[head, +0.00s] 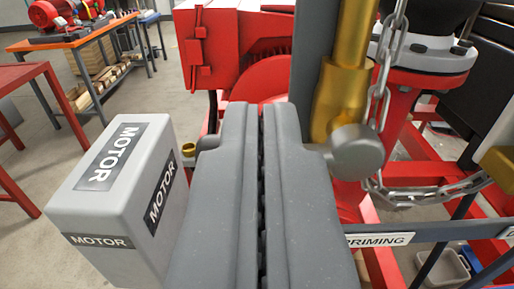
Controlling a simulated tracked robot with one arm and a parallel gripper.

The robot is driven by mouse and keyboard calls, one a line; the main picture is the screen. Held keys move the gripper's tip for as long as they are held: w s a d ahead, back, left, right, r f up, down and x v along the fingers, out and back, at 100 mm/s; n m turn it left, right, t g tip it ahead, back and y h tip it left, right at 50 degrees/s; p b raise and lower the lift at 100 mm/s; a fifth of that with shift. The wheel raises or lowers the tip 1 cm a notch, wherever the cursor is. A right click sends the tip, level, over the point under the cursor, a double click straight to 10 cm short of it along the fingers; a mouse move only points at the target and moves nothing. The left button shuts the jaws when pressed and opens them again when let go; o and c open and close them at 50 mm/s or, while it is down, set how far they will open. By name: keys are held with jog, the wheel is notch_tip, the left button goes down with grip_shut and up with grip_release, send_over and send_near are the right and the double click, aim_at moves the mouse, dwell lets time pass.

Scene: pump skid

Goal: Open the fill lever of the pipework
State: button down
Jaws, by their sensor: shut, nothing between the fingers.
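My gripper (262,112) fills the lower middle of the head view. Its two grey fingers are pressed together with nothing between them. Just right of the fingertips is a brass pipe fitting (342,95) with a rounded grey end piece (357,152) at its lower side. A grey upright bar (310,60) stands left of the brass pipe, behind the fingertips. I see no part marked as the fill lever and cannot tell which part it is. Whether the fingers touch the bar or fitting is unclear. The area under my gripper is hidden.
A grey box marked MOTOR (100,215) stands close at left. A chain (385,85) hangs at right, beside a red flanged pipe (425,65). A PRIMING label (378,240) sits on a grey rail below. Red machinery (240,45) is behind. Open floor shows at far left.

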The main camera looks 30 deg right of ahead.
jog(key=shift+p+x, duration=1.3)
jog(key=shift+x, duration=1.2)
jog(key=shift+w+a+f, duration=0.1)
jog(key=shift+a+f, duration=0.2)
jog(key=shift+f, duration=0.25)
jog(key=shift+w+a+f, duration=0.1)
jog(key=shift+f, duration=0.4)
jog(key=shift+w+a+f, duration=0.1)
jog(key=shift+a+f, duration=0.05)
jog(key=shift+f, duration=0.35)
jog(key=shift+s+d+f+b, duration=0.1)
jog(key=shift+f+b, duration=0.5)
jog(key=shift+f, duration=0.45)
jog(key=shift+s+d+f+b, duration=0.95)
jog(key=shift+d+f+b, duration=0.45)
jog(key=shift+f+b, duration=0.45)
jog(key=a+b+v, duration=0.1)
jog(key=b+v, duration=0.3)
jog(key=v, duration=0.5)
jog(key=shift+w, duration=0.4)
